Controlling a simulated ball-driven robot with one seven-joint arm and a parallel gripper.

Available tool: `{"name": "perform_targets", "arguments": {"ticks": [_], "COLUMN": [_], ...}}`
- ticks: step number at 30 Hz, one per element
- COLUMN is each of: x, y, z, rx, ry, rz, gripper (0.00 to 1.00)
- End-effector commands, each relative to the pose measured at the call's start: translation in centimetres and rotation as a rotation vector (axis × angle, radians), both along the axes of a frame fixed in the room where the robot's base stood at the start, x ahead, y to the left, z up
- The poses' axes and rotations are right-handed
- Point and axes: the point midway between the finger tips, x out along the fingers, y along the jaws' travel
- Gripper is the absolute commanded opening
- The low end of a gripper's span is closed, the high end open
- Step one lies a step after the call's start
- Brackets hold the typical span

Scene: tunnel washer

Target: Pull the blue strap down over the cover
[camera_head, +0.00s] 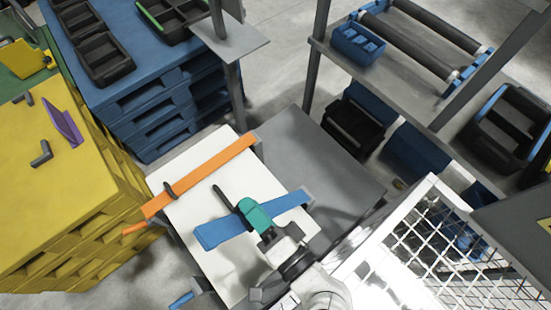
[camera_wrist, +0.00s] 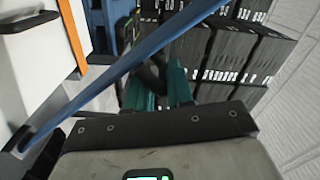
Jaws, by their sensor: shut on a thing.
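My gripper (camera_head: 253,212), with teal fingers, is shut at the strap, and a dark bar sticks out beyond the fingers to the upper left. In the wrist view the blue strap (camera_wrist: 130,62) runs taut and slanting past the teal fingers of my gripper (camera_wrist: 160,85). A dark piece shows between the fingers; the exact grip is partly hidden. The orange strap (camera_head: 205,175) lies straight across the cover's far part, with a dark loop on it.
A yellow pallet stack (camera_head: 75,195) stands left, with a purple piece (camera_head: 63,125) on top. Blue pallets (camera_head: 165,100) with black trays stand behind. A shelf (camera_head: 385,90) with rollers and blue bins is at the upper right. A white mesh guard (camera_head: 435,235) is close at right.

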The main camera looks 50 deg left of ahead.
Motion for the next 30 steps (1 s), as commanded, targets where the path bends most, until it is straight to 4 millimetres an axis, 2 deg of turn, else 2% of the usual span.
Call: {"name": "perform_targets", "arguments": {"ticks": [1,6,18,19,21,24,30], "x": [-0.8,-1.9,-2.2,-2.2,-2.2,-2.1,-2.0], "y": [0.0,0.1,0.1,0.1,0.1,0.1,0.1], "z": [0.1,-0.1,0.0,0.0,0.0,-0.1,-0.2], "rx": [0.006,0.009,0.012,0.012,0.011,0.009,0.007], "ry": [0.004,0.004,0.004,0.005,0.004,0.003,0.001], "rz": [0.007,0.009,0.014,0.014,0.013,0.011,0.008], "gripper": [0.00,0.00,0.00,0.25,0.32,0.38,0.38]}}
